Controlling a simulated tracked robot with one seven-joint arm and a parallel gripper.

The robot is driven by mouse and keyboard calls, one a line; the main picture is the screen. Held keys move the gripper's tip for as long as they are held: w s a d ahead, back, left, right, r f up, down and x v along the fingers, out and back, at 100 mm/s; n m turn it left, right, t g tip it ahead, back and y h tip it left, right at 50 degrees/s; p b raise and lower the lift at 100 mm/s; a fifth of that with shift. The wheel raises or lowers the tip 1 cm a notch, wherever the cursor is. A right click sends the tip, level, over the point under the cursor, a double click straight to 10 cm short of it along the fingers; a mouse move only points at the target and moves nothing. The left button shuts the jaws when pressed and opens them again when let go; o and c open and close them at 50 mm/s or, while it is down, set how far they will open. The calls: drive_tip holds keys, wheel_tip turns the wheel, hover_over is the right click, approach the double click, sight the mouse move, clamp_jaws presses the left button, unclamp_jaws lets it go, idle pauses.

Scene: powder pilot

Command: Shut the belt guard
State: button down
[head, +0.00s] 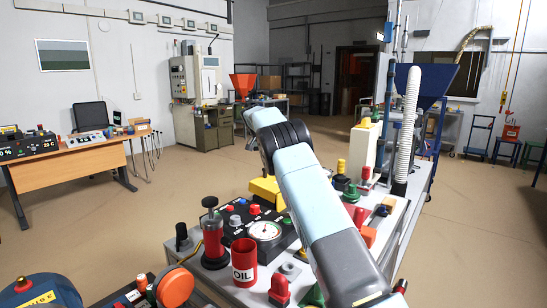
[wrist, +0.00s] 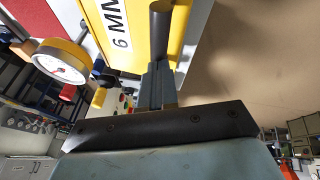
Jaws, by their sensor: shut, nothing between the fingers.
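A yellow panel (wrist: 122,22) with a "6 MM" label fills the upper middle of the wrist view; it may be the belt guard, but I cannot tell for sure. A dark round bar (wrist: 160,32) stands in front of its right side. My gripper (wrist: 157,72) is shut and empty, its fingertips close to the lower end of the bar; I cannot tell whether they touch.
A gauge with a yellow rim (wrist: 60,62) is left of my gripper. In the head view, the bench holds a red OIL can (head: 244,262), a dial (head: 265,231) and several knobs close to my arm. Open floor (head: 480,225) lies to the right.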

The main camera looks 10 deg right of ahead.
drive_tip(key=shift+w+a+f, duration=0.25)
drive_tip(key=shift+w+f, duration=0.1)
drive_tip(key=shift+f, duration=0.25)
drive_tip(key=w+v, duration=0.1)
drive_tip(key=v, duration=0.6)
drive_tip(key=shift+s+r, duration=0.25)
drive_tip(key=shift+s, duration=0.05)
drive_tip(key=shift+a, duration=0.1)
